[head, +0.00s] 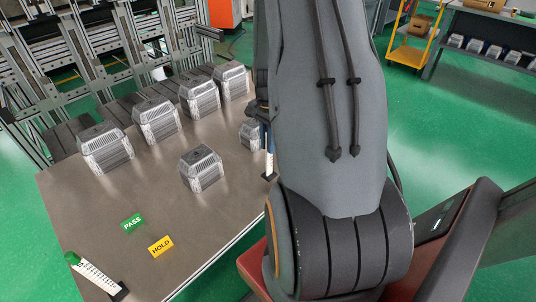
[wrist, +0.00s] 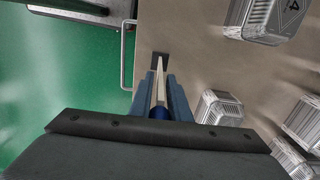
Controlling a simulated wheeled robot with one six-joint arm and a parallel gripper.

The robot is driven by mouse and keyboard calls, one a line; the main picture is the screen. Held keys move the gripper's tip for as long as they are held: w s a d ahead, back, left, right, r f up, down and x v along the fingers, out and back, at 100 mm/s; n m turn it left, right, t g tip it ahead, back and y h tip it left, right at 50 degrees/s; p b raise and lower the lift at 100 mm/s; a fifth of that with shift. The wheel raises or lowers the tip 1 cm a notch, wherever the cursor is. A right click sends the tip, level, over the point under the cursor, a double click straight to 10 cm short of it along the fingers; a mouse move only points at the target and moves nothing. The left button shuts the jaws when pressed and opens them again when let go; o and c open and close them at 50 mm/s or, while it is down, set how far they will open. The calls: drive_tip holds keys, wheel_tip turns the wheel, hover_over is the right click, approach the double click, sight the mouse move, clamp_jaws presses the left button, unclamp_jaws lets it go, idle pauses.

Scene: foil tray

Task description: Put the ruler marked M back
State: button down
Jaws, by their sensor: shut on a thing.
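My gripper (wrist: 159,90) is shut on a pale ruler (wrist: 160,80) with a blue end, its fingers on either side. In the wrist view a dark foot shows at the ruler's far end. In the head view this ruler (head: 268,166) looks upright near the table's right edge, partly hidden by my arm. I cannot tell whether its foot touches the table. A second white ruler (head: 96,278) with a green end leans at the table's front left, in a dark holder. I cannot read a letter M on either.
Several foil-like ribbed containers stand on the brown table (head: 75,200), one of them (head: 202,168) near its middle. A small one (head: 250,134) stands close to the held ruler. A green PASS label (head: 132,223) and a yellow HOLD label (head: 161,246) lie at the front.

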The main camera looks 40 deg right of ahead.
drive_tip(key=shift+f, duration=2.05)
drive_tip(key=shift+f, duration=0.2)
drive_tip(key=c, duration=1.7)
unclamp_jaws()
drive_tip(key=shift+o, duration=0.2)
drive_tip(key=shift+r, duration=0.1)
